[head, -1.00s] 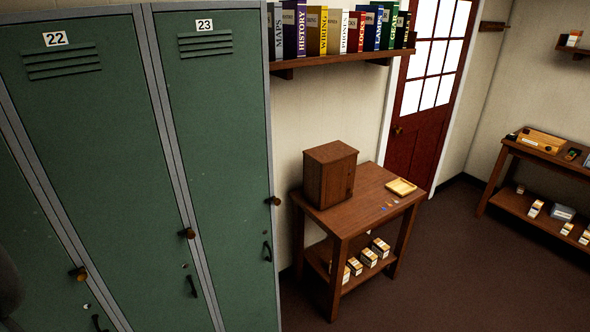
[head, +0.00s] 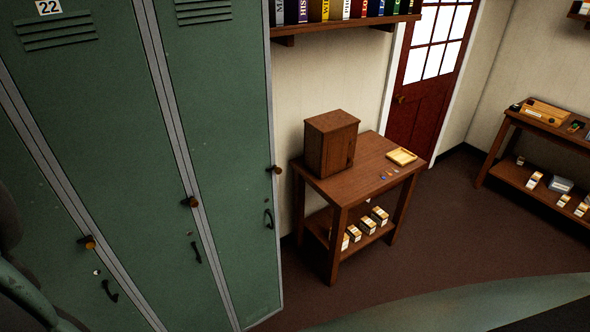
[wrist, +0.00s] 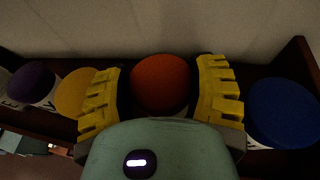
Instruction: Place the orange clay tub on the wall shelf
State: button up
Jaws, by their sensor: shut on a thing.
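The orange clay tub (wrist: 160,84) shows its round orange top in the middle of the wrist view. My gripper (wrist: 160,68) is shut on it, with a yellow ribbed finger on each side. The tub's lower part is hidden by my gripper. A dark wooden shelf (wrist: 303,62) with a raised right end lies around and behind it, against a pale wall. I cannot tell whether the tub touches the shelf. Neither the tub nor my gripper shows in the head view.
A blue-topped tub (wrist: 283,112) is close on the right. A yellow-topped tub (wrist: 74,92) and a purple-topped tub (wrist: 33,82) are on the left. In the head view, green lockers (head: 100,150), a bookshelf (head: 345,25) and a small table (head: 368,178) stand around open floor.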

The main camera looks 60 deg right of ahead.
jog(key=shift+w+d+f, duration=0.2)
jog(key=shift+w+f, duration=0.05)
jog(key=shift+f, duration=0.05)
jog(key=shift+f, duration=0.15)
jog(key=o, duration=1)
jog(key=shift+o, duration=0.2)
